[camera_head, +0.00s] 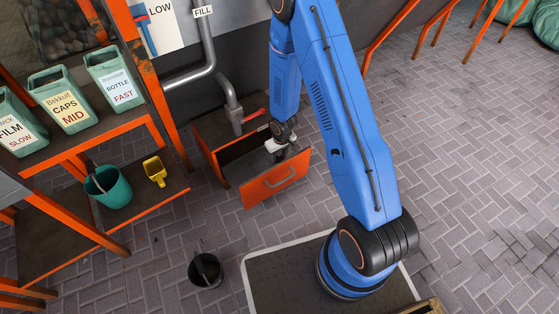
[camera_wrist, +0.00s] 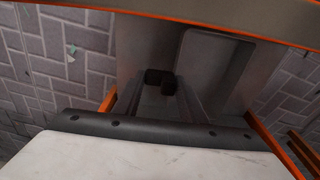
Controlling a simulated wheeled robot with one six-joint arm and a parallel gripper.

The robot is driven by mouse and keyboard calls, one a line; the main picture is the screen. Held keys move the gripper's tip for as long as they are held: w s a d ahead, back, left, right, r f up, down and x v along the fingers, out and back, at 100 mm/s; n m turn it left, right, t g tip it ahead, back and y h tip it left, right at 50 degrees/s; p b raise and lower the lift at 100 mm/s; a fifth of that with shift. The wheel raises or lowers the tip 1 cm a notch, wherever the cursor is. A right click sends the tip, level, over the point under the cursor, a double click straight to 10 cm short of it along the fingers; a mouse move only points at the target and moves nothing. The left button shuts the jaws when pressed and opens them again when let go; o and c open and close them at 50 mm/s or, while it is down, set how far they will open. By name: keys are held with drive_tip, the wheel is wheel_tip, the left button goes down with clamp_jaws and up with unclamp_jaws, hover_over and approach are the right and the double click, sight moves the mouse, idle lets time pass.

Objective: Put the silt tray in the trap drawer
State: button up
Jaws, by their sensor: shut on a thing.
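The trap drawer (camera_head: 265,188) is pulled out from its cabinet, with its orange front and grey handle facing the floor. My gripper (camera_head: 289,152) reaches down over the drawer's opening, close behind the front. In the wrist view my gripper (camera_wrist: 163,84) is shut, with its dark fingers inside the outline of the drawer. A flat grey piece with rounded corners, apparently the silt tray (camera_wrist: 212,62), shows beside and beyond the fingers. My wrist hides part of it, and I cannot tell whether it touches the drawer floor. The tray cannot be made out in the head view.
An orange shelf at left carries several labelled bins (camera_head: 62,98), a teal bucket (camera_head: 108,186) and a yellow scoop (camera_head: 155,170). A black bucket (camera_head: 206,270) stands on the floor. A grey pipe (camera_head: 234,108) with a red handle is beside the drawer.

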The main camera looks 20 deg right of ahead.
drive_tip(key=shift+f, duration=0.6)
drive_tip(key=o, duration=1.4)
drive_tip(key=shift+c, duration=0.2)
drive_tip(key=shift+f, duration=0.1)
